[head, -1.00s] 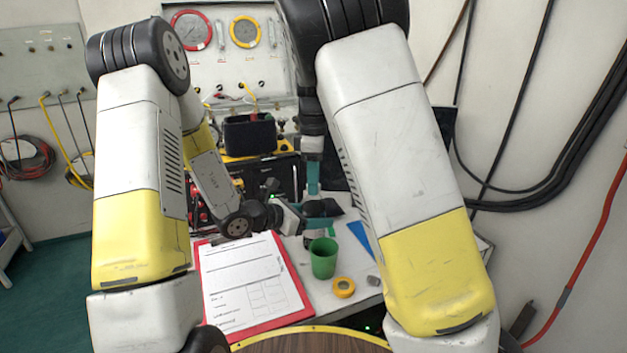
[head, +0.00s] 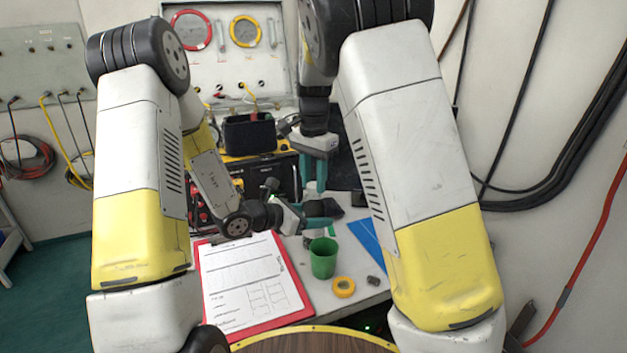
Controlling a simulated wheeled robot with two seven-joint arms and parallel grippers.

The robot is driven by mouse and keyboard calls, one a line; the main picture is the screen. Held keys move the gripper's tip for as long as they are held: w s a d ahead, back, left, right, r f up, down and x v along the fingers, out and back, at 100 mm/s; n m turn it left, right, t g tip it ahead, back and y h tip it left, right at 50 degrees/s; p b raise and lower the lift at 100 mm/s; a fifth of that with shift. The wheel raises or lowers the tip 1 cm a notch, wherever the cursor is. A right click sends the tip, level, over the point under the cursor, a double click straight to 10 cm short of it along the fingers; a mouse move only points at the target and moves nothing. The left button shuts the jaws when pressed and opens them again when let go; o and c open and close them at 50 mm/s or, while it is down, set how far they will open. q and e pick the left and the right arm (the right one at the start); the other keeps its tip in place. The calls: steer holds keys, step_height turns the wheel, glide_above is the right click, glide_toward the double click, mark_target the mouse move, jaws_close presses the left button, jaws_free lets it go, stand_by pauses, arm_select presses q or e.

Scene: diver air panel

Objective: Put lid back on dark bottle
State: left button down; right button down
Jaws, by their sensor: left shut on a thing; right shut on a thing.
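My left gripper (head: 326,214), the lower one, reaches in from the left just above the table, its teal fingers pointing right. It is shut on a dark thing (head: 328,208), which looks like the dark bottle; the fingers hide much of it. My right gripper (head: 313,186), the upper one, points down with teal fingers close above the left one. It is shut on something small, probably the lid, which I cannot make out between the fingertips. Whether the two held things touch cannot be told from this view.
A green cup (head: 323,260) stands in front of the grippers, near a yellow tape roll (head: 343,287) and a small grey piece (head: 374,281). A red clipboard (head: 306,305) lies at left, a blue flat thing (head: 369,243) at right. A black box (head: 250,136) stands behind.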

steer(key=shift+m, duration=1.2)
steer(key=c, duration=0.9)
jaws_free()
steer(key=shift+c, duration=0.2)
step_height(320, 180, up, 12)
arm_select(q)
steer(key=shift+c, duration=1.9)
jaws_free()
